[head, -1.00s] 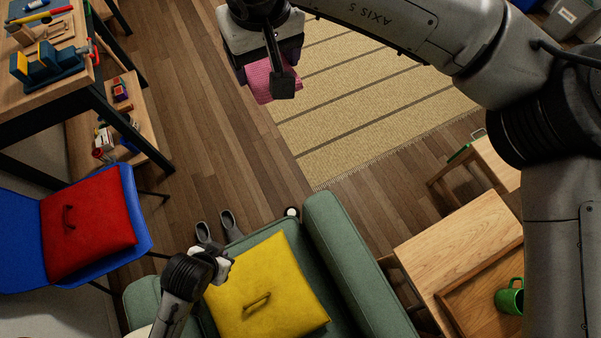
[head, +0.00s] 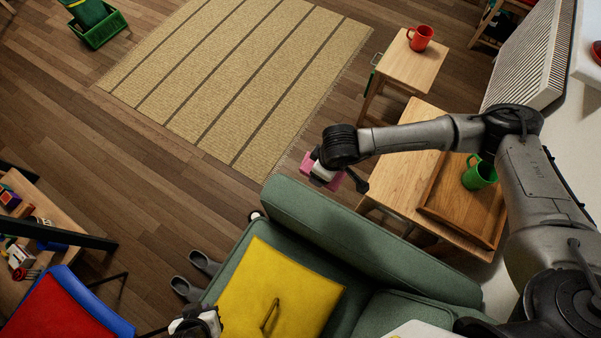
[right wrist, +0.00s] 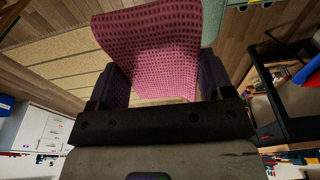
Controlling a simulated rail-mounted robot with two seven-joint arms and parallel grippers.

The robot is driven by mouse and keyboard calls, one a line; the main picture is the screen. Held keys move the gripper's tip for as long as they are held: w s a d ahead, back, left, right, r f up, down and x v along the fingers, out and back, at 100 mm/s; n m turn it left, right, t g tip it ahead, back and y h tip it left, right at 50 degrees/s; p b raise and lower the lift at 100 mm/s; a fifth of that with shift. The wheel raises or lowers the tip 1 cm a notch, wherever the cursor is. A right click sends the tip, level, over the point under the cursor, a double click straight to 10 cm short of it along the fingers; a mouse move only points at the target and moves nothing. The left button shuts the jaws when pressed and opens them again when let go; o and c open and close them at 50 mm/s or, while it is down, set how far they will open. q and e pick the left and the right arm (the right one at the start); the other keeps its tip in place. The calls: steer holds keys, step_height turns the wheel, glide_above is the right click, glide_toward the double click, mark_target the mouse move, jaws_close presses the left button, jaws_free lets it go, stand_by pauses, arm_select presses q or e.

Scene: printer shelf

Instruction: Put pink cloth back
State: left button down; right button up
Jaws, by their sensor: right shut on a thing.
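The pink cloth (right wrist: 150,45) fills the middle of the right wrist view, a textured pink sheet between the two fingers. My right gripper (head: 335,178) is shut on it and holds it in the air by the back of the green sofa in the head view. Only small edges of the cloth (head: 306,164) show there, the rest hidden by the gripper. My left gripper (head: 195,325) is at the bottom edge of the head view, beside the yellow cushion (head: 270,295); its fingers are cut off and hard to make out.
The green sofa (head: 350,238) stands below my right gripper. A wooden table (head: 400,180) with a tray (head: 450,215) and green mug (head: 479,173) is to its right. A red mug (head: 420,38) stands on a small table. The striped rug (head: 240,70) is clear.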

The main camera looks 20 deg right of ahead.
steer(key=s+d+f, duration=0.3)
steer(key=s, duration=0.1)
steer(key=b, duration=0.3)
glide_above(300, 203)
steer(key=f, duration=0.7)
steer(key=shift+s+d+f, duration=0.1)
steer(key=shift+s+f, duration=0.1)
steer(key=shift+f, duration=0.1)
step_height(300, 203, down, 4)
steer(key=shift+r+b, duration=0.2)
steer(key=shift+b, duration=0.6)
steer(key=shift+f, duration=0.2)
steer(key=shift+f, duration=0.1)
